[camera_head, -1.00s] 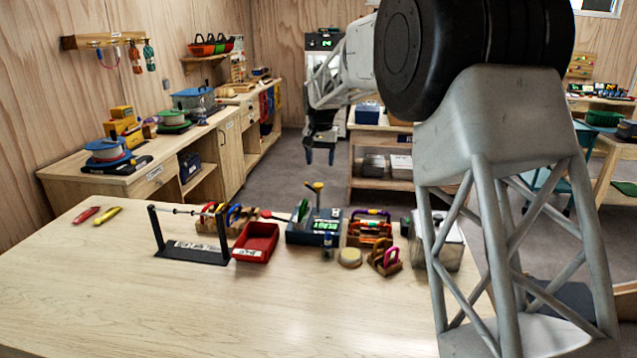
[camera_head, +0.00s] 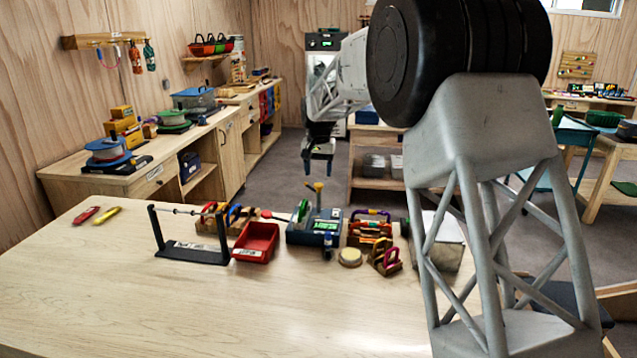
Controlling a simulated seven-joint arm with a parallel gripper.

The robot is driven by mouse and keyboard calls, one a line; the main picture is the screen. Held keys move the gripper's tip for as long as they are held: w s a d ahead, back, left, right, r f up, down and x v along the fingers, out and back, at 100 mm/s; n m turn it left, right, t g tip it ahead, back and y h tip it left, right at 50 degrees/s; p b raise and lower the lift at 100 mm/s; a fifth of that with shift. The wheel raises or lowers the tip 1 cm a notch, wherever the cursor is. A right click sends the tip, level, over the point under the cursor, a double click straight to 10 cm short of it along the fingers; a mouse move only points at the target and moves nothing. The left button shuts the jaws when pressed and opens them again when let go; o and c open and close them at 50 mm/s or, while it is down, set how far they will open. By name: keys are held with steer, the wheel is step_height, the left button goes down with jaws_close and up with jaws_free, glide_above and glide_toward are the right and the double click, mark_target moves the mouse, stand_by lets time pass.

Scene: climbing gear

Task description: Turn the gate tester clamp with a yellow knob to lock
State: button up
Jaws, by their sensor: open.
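The gate tester (camera_head: 300,237) is a dark blue-grey box with a green display, standing on the wooden table among other gear. Its clamp has a yellow knob (camera_head: 315,187) on an upright stem at the top, and a green piece beside the stem. The knob's locked or unlocked state is too small to tell. My gripper (camera_head: 319,172) hangs just above the yellow knob in the picture, fingers pointing down and spread apart, empty. I cannot tell from this view how far behind or above the knob it is.
A red tray (camera_head: 256,242) and a black stand with a rod (camera_head: 192,252) are left of the tester. The table front (camera_head: 150,310) is clear.

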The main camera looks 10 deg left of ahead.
mark_target(319, 184)
steer(key=shift+f, duration=2.2)
jaws_close()
